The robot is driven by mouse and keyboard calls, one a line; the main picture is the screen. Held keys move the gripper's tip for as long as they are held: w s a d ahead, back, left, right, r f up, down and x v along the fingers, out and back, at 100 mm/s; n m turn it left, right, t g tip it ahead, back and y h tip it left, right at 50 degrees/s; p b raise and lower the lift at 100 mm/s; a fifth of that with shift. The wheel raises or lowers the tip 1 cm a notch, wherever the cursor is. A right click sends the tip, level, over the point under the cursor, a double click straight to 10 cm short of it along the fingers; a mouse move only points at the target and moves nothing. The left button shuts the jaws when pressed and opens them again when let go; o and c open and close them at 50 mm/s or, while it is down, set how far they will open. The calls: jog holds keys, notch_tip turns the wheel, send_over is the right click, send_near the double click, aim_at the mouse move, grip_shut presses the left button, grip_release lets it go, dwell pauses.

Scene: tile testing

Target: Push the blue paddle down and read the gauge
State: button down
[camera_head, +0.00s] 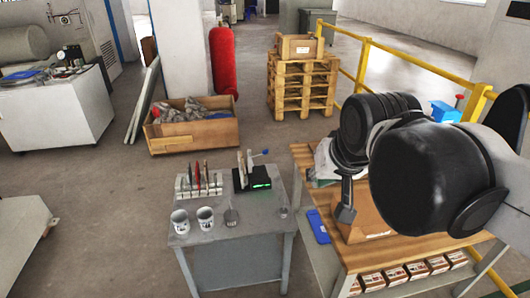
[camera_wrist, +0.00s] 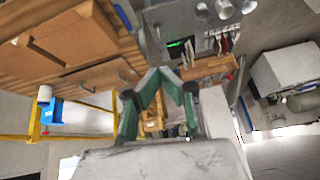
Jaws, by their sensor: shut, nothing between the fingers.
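A black device with a green lit display (camera_head: 261,184) stands at the back right of the small grey table. I take it for the gauge; its reading is too small to make out. A lever with a blue end, the blue paddle (camera_head: 265,152), sticks out to the right at its top. The device also shows in the wrist view (camera_wrist: 177,43), where I cannot make out the paddle. My gripper (camera_head: 345,213) is shut and empty, to the right of the grey table and apart from the device. Its fingers also show in the wrist view (camera_wrist: 161,72).

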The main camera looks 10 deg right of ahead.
jog(key=w+r+m+g, duration=0.1)
jog(key=w+r+m, duration=0.1)
jog(key=w+r, duration=0.5)
jog(key=m+g+y+p, duration=0.15)
jog(key=m+g, duration=0.45)
jog(key=m, duration=0.7)
send_over(266, 151)
notch_tip(266, 151, down, 27)
jog(key=shift+w+d+f+m+h, duration=0.1)
jog(key=shift+d+f+m+h, duration=0.2)
jog(key=shift+d+f, duration=0.15)
jog(key=shift+f, duration=0.1)
jog(key=shift+a+f+b, duration=0.2)
jog(key=shift+f+b, duration=0.85)
jog(key=shift+f, duration=0.65)
jog(key=shift+a+f+b, duration=0.2)
jog(key=shift+f+b, duration=0.8)
jog(key=shift+f, duration=0.7)
